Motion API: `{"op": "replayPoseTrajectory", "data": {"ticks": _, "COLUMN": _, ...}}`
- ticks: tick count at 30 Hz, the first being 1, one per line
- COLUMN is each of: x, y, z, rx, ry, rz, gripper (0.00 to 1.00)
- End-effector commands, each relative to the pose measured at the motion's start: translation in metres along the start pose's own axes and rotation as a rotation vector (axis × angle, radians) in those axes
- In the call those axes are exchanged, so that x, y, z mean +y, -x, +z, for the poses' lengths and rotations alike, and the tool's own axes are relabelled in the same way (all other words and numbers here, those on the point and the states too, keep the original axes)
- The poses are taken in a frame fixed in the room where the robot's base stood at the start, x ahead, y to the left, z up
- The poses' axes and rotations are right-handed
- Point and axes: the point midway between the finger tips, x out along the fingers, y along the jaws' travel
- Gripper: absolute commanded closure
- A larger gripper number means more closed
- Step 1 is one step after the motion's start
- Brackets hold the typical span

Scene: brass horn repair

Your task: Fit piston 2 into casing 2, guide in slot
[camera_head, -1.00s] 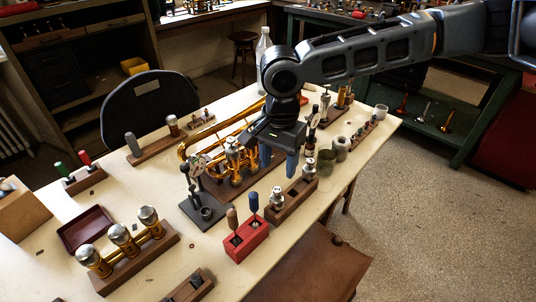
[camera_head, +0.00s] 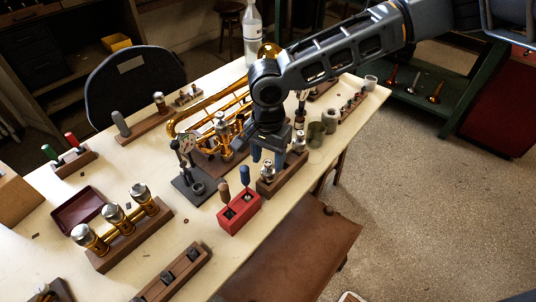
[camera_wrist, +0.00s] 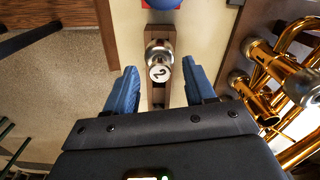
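Piston 2 (camera_wrist: 158,62), silver with a "2" on its top, stands upright in a wooden block (camera_wrist: 153,37). In the head view I take it to be the nearer silver piston (camera_head: 267,169); another piston (camera_head: 298,143) stands at the block's far end. My gripper (camera_head: 268,157) is open above this block; in the wrist view its blue fingers (camera_wrist: 156,82) lie either side of the block, with piston 2 just ahead of the gap, untouched. The brass horn (camera_head: 200,127) with its valve casings (camera_wrist: 262,58) lies beside it. I cannot read which casing is 2, nor see its slot.
A red block (camera_head: 240,212) with two handled tools stands close to the piston block. A dial-gauge stand (camera_head: 190,182) is left of it. A brass valve set (camera_head: 122,238) on wood and a maroon tray (camera_head: 79,210) lie left. Grey cups (camera_head: 330,118) stand right.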

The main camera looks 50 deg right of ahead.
Motion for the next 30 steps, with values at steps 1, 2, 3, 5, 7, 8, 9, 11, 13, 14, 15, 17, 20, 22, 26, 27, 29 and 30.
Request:
{"op": "replayPoseTrajectory", "data": {"ticks": 1, "x": 0.000, "y": 0.000, "z": 0.000, "rx": 0.000, "ry": 0.000, "rz": 0.000, "gripper": 0.51}}
{"op": "replayPoseTrajectory", "data": {"ticks": 2, "x": 0.000, "y": 0.000, "z": 0.000, "rx": 0.000, "ry": 0.000, "rz": 0.000, "gripper": 0.54}}
{"op": "replayPoseTrajectory", "data": {"ticks": 3, "x": 0.000, "y": 0.000, "z": 0.000, "rx": 0.000, "ry": 0.000, "rz": 0.000, "gripper": 0.58}}
{"op": "replayPoseTrajectory", "data": {"ticks": 5, "x": 0.000, "y": 0.000, "z": 0.000, "rx": 0.000, "ry": 0.000, "rz": 0.000, "gripper": 0.63}}
{"op": "replayPoseTrajectory", "data": {"ticks": 7, "x": 0.000, "y": 0.000, "z": 0.000, "rx": 0.000, "ry": 0.000, "rz": 0.000, "gripper": 0.70}}
{"op": "replayPoseTrajectory", "data": {"ticks": 8, "x": 0.000, "y": 0.000, "z": 0.000, "rx": 0.000, "ry": 0.000, "rz": 0.000, "gripper": 0.73}}
{"op": "replayPoseTrajectory", "data": {"ticks": 9, "x": 0.000, "y": 0.000, "z": 0.000, "rx": 0.000, "ry": 0.000, "rz": 0.000, "gripper": 0.77}}
{"op": "replayPoseTrajectory", "data": {"ticks": 11, "x": 0.000, "y": 0.000, "z": 0.000, "rx": 0.000, "ry": 0.000, "rz": 0.000, "gripper": 0.83}}
{"op": "replayPoseTrajectory", "data": {"ticks": 13, "x": 0.000, "y": 0.000, "z": 0.000, "rx": 0.000, "ry": 0.000, "rz": 0.000, "gripper": 0.89}}
{"op": "replayPoseTrajectory", "data": {"ticks": 14, "x": 0.000, "y": 0.000, "z": 0.000, "rx": 0.000, "ry": 0.000, "rz": 0.000, "gripper": 0.92}}
{"op": "replayPoseTrajectory", "data": {"ticks": 15, "x": 0.000, "y": 0.000, "z": 0.000, "rx": 0.000, "ry": 0.000, "rz": 0.000, "gripper": 0.96}}
{"op": "replayPoseTrajectory", "data": {"ticks": 17, "x": 0.000, "y": 0.000, "z": 0.000, "rx": 0.000, "ry": 0.000, "rz": 0.000, "gripper": 1.00}}
{"op": "replayPoseTrajectory", "data": {"ticks": 20, "x": 0.000, "y": 0.001, "z": 0.000, "rx": 0.000, "ry": 0.000, "rz": 0.000, "gripper": 1.00}}
{"op": "replayPoseTrajectory", "data": {"ticks": 22, "x": 0.000, "y": 0.002, "z": 0.000, "rx": 0.000, "ry": 0.000, "rz": 0.000, "gripper": 1.00}}
{"op": "replayPoseTrajectory", "data": {"ticks": 26, "x": 0.000, "y": 0.008, "z": 0.000, "rx": 0.000, "ry": 0.000, "rz": 0.000, "gripper": 1.00}}
{"op": "replayPoseTrajectory", "data": {"ticks": 27, "x": 0.000, "y": 0.009, "z": 0.000, "rx": 0.000, "ry": 0.000, "rz": -0.001, "gripper": 1.00}}
{"op": "replayPoseTrajectory", "data": {"ticks": 29, "x": 0.000, "y": 0.012, "z": 0.000, "rx": 0.000, "ry": 0.000, "rz": -0.001, "gripper": 1.00}}
{"op": "replayPoseTrajectory", "data": {"ticks": 30, "x": 0.000, "y": 0.013, "z": 0.000, "rx": 0.000, "ry": 0.000, "rz": -0.001, "gripper": 1.00}}
